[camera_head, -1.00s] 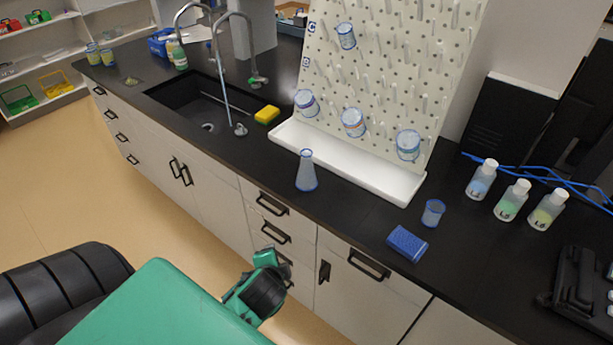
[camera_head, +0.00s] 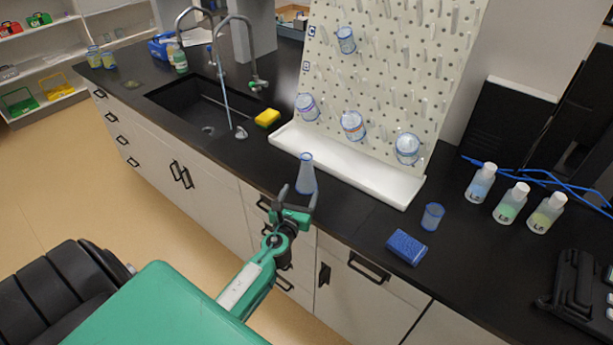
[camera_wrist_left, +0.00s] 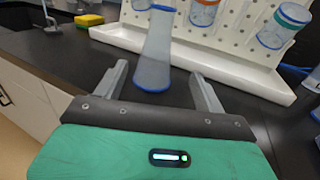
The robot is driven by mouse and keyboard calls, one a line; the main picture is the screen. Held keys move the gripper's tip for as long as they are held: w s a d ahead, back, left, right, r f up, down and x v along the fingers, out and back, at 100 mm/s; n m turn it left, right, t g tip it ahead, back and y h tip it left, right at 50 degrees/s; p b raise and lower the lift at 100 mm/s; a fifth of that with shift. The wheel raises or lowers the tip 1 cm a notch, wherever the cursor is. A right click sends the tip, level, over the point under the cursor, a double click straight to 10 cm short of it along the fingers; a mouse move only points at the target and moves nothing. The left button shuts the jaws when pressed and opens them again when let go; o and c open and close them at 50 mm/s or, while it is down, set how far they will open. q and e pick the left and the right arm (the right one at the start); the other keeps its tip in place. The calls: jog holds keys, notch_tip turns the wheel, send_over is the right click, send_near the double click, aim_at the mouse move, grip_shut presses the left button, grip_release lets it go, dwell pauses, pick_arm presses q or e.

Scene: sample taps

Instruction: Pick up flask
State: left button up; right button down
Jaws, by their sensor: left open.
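A clear conical flask (camera_head: 306,175) with a blue rim and blue base edge stands upright on the black counter, near its front edge and in front of the white drip tray. My left gripper (camera_head: 298,198) is open just in front of the flask at the counter edge. In the left wrist view the flask (camera_wrist_left: 154,55) stands beyond and between the two spread fingers (camera_wrist_left: 162,88), its base near the fingertips. I cannot tell whether a finger touches it. My right gripper is not in view.
A white drip tray (camera_head: 390,187) and pegboard (camera_head: 385,75) with hung beakers stand behind the flask. A yellow sponge (camera_head: 267,117) and sink (camera_head: 205,110) are left. A small beaker (camera_head: 432,216), blue block (camera_head: 407,247) and several bottles (camera_head: 511,202) are right.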

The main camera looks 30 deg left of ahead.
aim_at(304, 178)
pick_arm(q)
jog(key=x, duration=0.5)
jog(key=shift+s, duration=0.1)
jog(key=x, duration=0.4)
jog(key=shift+a+f, duration=0.25)
jog(key=shift+f, duration=0.15)
jog(key=shift+w+a, duration=0.15)
jog(key=shift+w, duration=0.3)
jog(key=shift+c, duration=0.4)
jog(key=c, duration=1)
jog(key=shift+c, duration=0.2)
jog(key=shift+r, duration=0.15)
